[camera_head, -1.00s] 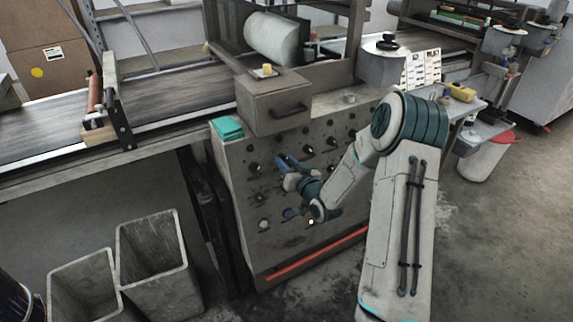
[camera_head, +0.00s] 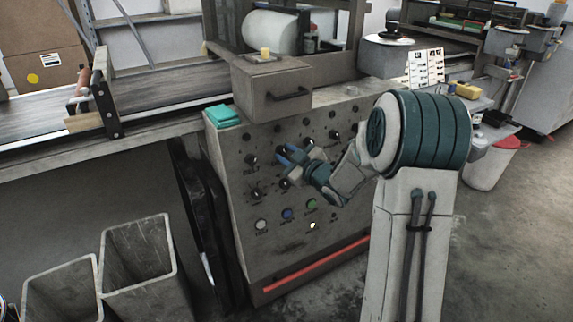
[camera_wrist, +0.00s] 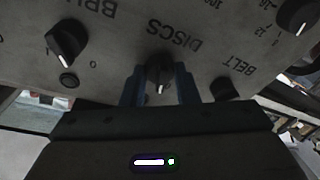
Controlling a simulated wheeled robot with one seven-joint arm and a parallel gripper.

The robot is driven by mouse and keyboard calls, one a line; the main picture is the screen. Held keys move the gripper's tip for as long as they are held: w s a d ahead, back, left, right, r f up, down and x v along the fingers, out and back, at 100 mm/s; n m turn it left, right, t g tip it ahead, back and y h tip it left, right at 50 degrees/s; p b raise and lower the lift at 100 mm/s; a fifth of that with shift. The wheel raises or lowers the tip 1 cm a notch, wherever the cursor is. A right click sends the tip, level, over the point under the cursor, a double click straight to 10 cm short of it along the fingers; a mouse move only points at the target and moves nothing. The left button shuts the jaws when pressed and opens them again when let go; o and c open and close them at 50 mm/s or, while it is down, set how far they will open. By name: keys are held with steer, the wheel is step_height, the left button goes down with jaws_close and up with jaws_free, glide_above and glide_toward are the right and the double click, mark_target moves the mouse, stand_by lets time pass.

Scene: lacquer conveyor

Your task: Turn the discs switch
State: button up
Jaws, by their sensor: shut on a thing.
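The discs switch (camera_wrist: 160,68) is a black rotary knob with a pale pointer mark. In the wrist view it sits at the middle under the upside-down "DISCS" lettering on the grey control panel (camera_wrist: 118,75). My gripper (camera_wrist: 160,88) has its two blue fingers on either side of this knob, shut on it. In the head view my gripper (camera_head: 284,158) is at the panel's middle rows, and its fingers and wrist hide the knob.
Knobs stand close on both sides: the brush knob (camera_wrist: 66,42) and the belt knob (camera_wrist: 224,89). Coloured buttons (camera_head: 287,214) sit lower on the panel. A drawer box (camera_head: 270,92) juts out above. Grey bins (camera_head: 140,262) stand on the floor at left.

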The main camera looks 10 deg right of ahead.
steer(key=shift+n+b, duration=0.85)
steer(key=shift+n, duration=0.35)
steer(key=shift+g, duration=0.3)
steer(key=o, duration=1)
steer(key=shift+c, duration=0.2)
steer(key=shift+s+d+r, duration=0.1)
steer(key=p+v, duration=0.2)
steer(key=v, duration=1.1)
steer(key=shift+s, duration=0.3)
steer(key=shift+d, duration=0.15)
